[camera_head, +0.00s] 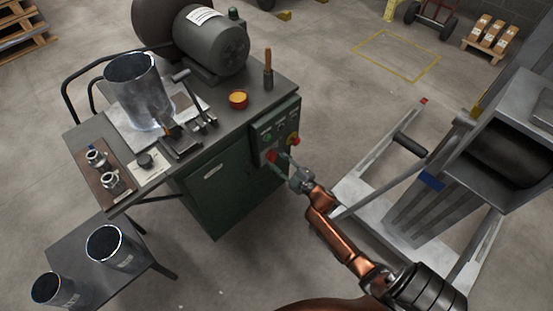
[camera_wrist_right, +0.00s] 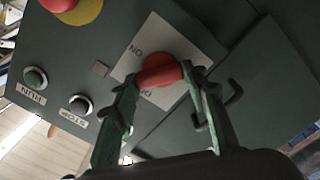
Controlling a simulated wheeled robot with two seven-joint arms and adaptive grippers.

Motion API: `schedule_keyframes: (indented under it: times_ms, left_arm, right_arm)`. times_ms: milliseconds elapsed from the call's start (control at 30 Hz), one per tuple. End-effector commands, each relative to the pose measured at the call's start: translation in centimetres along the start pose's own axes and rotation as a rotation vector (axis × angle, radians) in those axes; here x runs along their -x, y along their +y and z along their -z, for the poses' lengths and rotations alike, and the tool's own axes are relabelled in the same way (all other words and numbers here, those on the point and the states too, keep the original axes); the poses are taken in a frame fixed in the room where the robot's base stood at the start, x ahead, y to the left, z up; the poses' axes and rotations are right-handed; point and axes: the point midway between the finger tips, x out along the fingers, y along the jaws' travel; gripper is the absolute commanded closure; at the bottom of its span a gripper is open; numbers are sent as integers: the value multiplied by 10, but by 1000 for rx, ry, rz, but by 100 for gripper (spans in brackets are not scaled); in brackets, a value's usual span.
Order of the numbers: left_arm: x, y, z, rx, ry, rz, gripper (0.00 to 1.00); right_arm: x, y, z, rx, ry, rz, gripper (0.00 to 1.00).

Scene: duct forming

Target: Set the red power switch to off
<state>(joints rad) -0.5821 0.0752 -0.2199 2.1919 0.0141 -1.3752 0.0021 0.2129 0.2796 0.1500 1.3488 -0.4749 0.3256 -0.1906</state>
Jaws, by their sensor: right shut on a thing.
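The red power switch (camera_wrist_right: 160,70) is a rounded red knob on a pale label plate (camera_wrist_right: 192,38) on the green machine's front. "ON" is readable on the plate; a second marking below the knob is partly hidden. My right gripper (camera_wrist_right: 160,78) has its two green fingers on either side of the knob, shut on it. In the head view the switch (camera_head: 271,157) shows at the left of my right gripper (camera_head: 279,159), low on the control panel. The knob's exact setting cannot be read. My left gripper is not in view.
A RUN button (camera_wrist_right: 35,79), a STOP button (camera_wrist_right: 80,104) and a red emergency button on yellow (camera_wrist_right: 80,10) sit near the switch. A grey metal frame (camera_head: 440,200) stands right of my arm.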

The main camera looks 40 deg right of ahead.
Motion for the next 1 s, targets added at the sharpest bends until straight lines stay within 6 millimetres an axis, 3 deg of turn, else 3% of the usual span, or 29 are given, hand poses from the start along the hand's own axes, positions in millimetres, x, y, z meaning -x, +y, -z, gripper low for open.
schedule_keyframes:
  times_ms: [233,500,1000]
  left_arm:
    - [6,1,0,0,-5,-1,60]
    - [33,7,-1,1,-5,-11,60]
    - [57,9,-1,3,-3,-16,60]
  right_arm:
    - [0,-4,-1,230,-2,2,84]
    - [0,-5,-1,451,-1,2,84]
    - [0,-5,-1,652,-1,2,84]
